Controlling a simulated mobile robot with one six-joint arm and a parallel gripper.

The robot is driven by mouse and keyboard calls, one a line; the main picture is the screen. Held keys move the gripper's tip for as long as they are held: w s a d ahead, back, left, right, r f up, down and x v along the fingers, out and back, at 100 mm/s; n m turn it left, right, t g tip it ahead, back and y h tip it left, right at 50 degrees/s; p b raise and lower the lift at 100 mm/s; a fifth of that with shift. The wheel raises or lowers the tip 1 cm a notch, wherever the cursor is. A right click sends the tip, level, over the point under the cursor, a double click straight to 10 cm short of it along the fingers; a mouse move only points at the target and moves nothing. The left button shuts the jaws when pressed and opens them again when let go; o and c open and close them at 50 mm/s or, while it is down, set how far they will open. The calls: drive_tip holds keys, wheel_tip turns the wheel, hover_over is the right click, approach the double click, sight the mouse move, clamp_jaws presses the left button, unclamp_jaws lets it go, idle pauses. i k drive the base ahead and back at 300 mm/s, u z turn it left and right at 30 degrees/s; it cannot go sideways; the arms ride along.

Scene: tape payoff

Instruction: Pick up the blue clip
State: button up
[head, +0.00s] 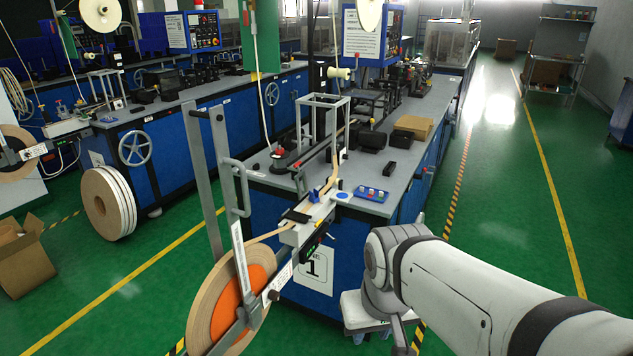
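A small blue piece (314,194), which looks like the blue clip, sits on the tape guide (310,223) at the near corner of the workbench. It is too small to make out its shape. My arm reaches in from the lower right, and its elbow-like joint is in front of the bench's near right corner. My gripper is not in view, so I cannot see what it holds. A blue plate (371,195) with small coloured pieces lies on the bench top, right of the guide.
A large tape reel (206,307) with an orange centre stands before the bench (370,212), on a grey frame. A metal frame, a black block (389,168) and a cardboard box (414,126) stand on the bench. The green aisle (510,220) at right is clear.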

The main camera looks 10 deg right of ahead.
sight(314, 198)
drive_tip(key=u, duration=0.05)
drive_tip(key=i, duration=1)
drive_tip(key=z, duration=0.05)
